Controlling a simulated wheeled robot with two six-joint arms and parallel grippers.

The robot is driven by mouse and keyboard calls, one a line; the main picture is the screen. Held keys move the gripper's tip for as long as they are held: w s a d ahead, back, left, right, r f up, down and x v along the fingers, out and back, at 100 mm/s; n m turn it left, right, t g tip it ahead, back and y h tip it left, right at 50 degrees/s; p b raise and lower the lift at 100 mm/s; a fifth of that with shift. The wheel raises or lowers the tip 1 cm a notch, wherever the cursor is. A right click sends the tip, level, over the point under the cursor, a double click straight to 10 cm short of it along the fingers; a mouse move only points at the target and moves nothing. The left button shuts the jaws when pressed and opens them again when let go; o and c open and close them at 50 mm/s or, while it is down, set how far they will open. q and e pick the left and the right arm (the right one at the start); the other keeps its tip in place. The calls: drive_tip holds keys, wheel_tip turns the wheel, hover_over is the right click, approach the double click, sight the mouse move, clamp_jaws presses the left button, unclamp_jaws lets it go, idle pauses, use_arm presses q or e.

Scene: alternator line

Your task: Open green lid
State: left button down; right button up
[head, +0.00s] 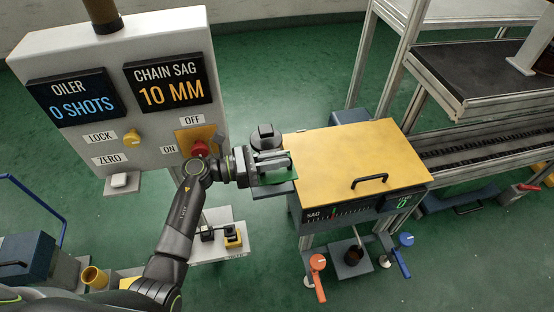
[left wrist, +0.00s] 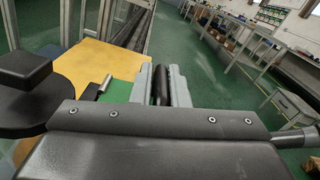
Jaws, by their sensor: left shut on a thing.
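The green lid (head: 277,178) is a small flat green panel at the left side of the yellow-topped box, mostly covered by my left gripper. A green patch of it also shows in the left wrist view (left wrist: 117,92), beside the fingers. My left gripper (head: 283,161) is over the lid, its fingers shut on a dark bar-like handle (left wrist: 161,84), seen between the grey fingertips in the left wrist view. The lid looks down flat, though its hinge and edges are hidden. My right gripper is not in view.
The yellow-topped box (head: 340,145) with a black handle stands right of the gripper. A dark round knob (head: 265,136) is close behind it. A panel (head: 120,90) with a red switch is at left. Orange (head: 317,265) and blue (head: 405,240) levers are below the box.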

use_arm(q)
drive_tip(key=shift+w+a+r+n+p, duration=0.15)
drive_tip(key=shift+w+r+n+p, duration=0.2)
drive_tip(key=shift+r+n+p, duration=0.5)
drive_tip(key=shift+w+a+r+n+p, duration=0.15)
drive_tip(key=shift+w+n+p, duration=0.3)
drive_tip(key=shift+n, duration=0.8)
drive_tip(key=shift+w+a+r+n, duration=0.2)
drive_tip(key=shift+w+n, duration=0.35)
drive_tip(key=shift+n, duration=0.45)
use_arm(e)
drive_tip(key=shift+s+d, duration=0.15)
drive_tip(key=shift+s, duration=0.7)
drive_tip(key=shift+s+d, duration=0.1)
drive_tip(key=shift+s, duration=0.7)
use_arm(q)
drive_tip(key=shift+p, duration=0.3)
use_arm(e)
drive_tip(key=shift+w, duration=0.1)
use_arm(q)
drive_tip(key=c, duration=1.5)
unclamp_jaws()
drive_tip(key=shift+o, duration=0.2)
